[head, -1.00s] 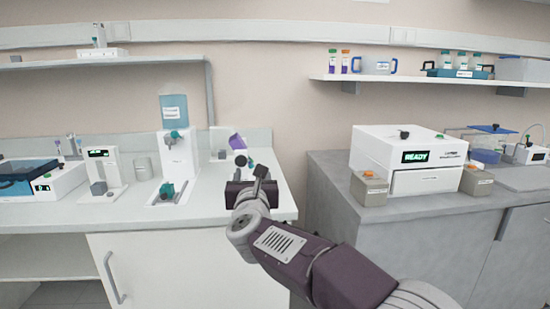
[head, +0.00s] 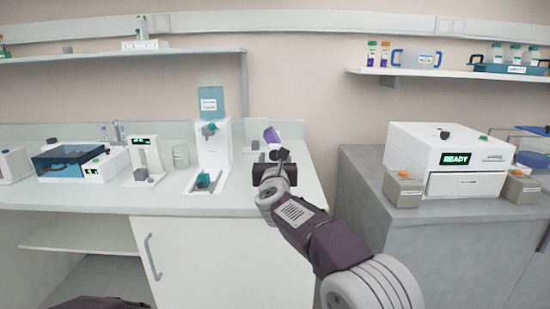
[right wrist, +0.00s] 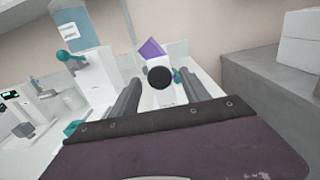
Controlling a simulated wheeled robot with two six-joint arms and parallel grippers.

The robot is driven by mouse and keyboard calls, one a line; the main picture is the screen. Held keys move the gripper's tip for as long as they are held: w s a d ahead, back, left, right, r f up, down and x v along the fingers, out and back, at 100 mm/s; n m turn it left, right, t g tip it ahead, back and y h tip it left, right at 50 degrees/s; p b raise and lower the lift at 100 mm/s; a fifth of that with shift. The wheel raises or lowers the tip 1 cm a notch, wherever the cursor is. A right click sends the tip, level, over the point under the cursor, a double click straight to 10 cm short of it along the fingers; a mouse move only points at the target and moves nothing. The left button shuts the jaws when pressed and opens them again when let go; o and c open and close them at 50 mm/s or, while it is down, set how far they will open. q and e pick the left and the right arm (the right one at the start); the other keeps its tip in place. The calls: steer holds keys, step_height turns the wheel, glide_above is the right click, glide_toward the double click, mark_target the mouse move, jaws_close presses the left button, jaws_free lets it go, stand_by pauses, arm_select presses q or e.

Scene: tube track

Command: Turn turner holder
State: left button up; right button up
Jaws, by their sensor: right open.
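A tilted purple holder (head: 271,136), apparently the turner's, stands at the back right of the left counter. My right gripper (head: 274,160) is in front of it and hides most of the device. In the right wrist view the purple holder (right wrist: 152,49) shows beyond the open fingers (right wrist: 161,97). A round black knob (right wrist: 161,79) appears between the fingers, with nothing seen clamped; I cannot tell its exact distance. A small teal part (right wrist: 178,76) is beside the knob. My left gripper is out of view.
A white dispenser with a blue tank (head: 211,101) stands left of my right gripper. A glass beaker (head: 181,156) and a blue-lidded machine (head: 68,162) are farther left. A gap separates this counter from the grey one (head: 355,190), which bears a white READY box (head: 455,143).

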jaws_close()
